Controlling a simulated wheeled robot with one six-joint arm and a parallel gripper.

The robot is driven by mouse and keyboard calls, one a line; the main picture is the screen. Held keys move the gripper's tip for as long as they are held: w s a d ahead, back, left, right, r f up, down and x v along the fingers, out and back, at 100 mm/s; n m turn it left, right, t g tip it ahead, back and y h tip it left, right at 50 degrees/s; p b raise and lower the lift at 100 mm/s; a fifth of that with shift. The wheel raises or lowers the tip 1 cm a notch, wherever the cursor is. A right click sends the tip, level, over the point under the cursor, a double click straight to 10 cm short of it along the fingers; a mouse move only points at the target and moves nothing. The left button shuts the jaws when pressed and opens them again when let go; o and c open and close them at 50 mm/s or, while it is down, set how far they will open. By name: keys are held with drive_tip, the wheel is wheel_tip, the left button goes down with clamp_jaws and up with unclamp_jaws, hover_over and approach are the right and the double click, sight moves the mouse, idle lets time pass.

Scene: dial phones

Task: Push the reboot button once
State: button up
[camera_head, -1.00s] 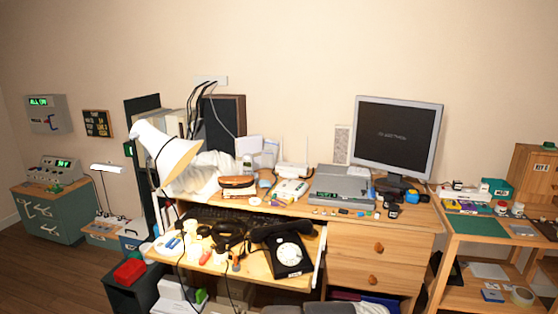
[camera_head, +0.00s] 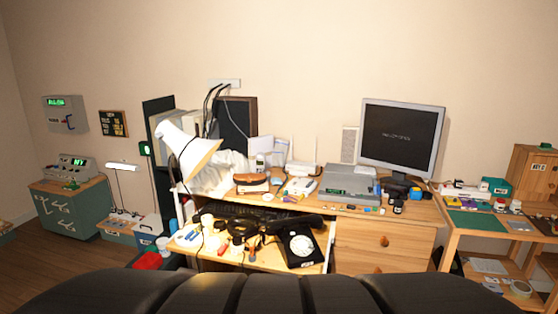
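I cannot pick out a button labelled reboot; any such label is too small to read. Possible carriers are the white router-like box with an antenna (camera_head: 301,168), the grey flat box (camera_head: 349,184) on the desk and the wall panel with a green display (camera_head: 63,115) at the left. The monitor (camera_head: 401,138) stands at the desk's right, with faint, unreadable text on its dark screen. My gripper's fingers are not in view. A large black rounded shape, likely part of my own arm, fills the bottom edge.
A black rotary phone (camera_head: 301,246) sits on the cluttered pulled-out shelf. A white lamp (camera_head: 190,146) leans over the desk's left. A side table (camera_head: 480,233) stands at right, a green cabinet (camera_head: 68,211) at left. Open floor shows at lower left.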

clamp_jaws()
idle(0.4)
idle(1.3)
